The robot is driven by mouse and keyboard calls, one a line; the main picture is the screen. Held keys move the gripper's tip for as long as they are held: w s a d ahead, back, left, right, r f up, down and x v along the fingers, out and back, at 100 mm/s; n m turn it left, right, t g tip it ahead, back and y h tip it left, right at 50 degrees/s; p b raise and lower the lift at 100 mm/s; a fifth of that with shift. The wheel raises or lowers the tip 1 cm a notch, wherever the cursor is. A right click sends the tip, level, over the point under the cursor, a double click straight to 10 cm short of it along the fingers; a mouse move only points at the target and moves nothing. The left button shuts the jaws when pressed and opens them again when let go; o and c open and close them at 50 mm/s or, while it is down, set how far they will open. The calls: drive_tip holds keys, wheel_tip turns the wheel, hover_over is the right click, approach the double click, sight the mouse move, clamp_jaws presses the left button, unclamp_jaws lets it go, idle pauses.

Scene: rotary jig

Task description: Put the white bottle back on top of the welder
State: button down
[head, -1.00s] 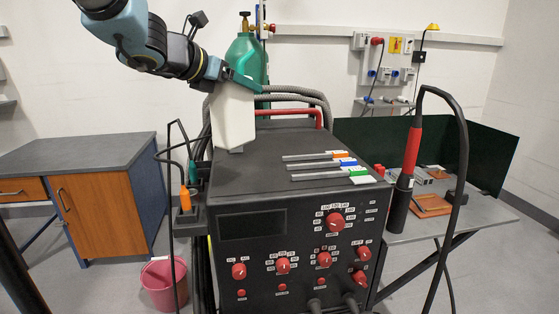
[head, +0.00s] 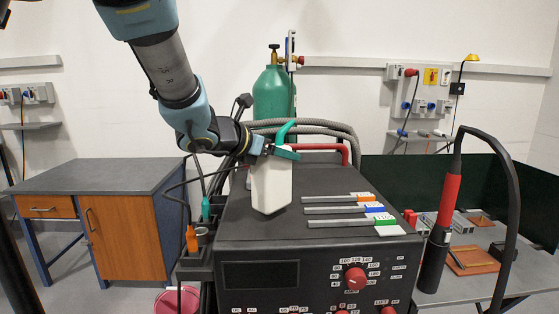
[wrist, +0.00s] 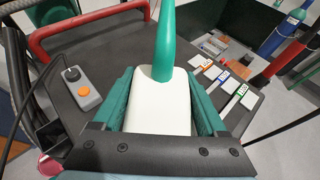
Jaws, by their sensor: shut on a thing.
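The white bottle (head: 271,187) has a green spout and is upright at the left part of the black welder's top (head: 328,184). Its base appears to be at the top surface; I cannot tell whether it touches. My gripper (head: 283,152) is shut on the bottle near its upper end. In the wrist view the bottle (wrist: 160,105) sits between the two green fingers of my gripper (wrist: 160,108), one on each side. The bottle's far side is hidden.
Several flat grey strips with coloured ends (head: 345,210) lie on the welder right of the bottle. A grey box with an orange button (wrist: 84,92) lies on the top. A red handle (head: 325,149) rises behind. A torch (head: 442,220) stands at the right.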

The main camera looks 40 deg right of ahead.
drive_tip(key=shift+f, duration=0.85)
unclamp_jaws()
drive_tip(key=b+v, duration=0.2)
drive_tip(key=v, duration=1)
drive_tip(key=shift+w, duration=0.1)
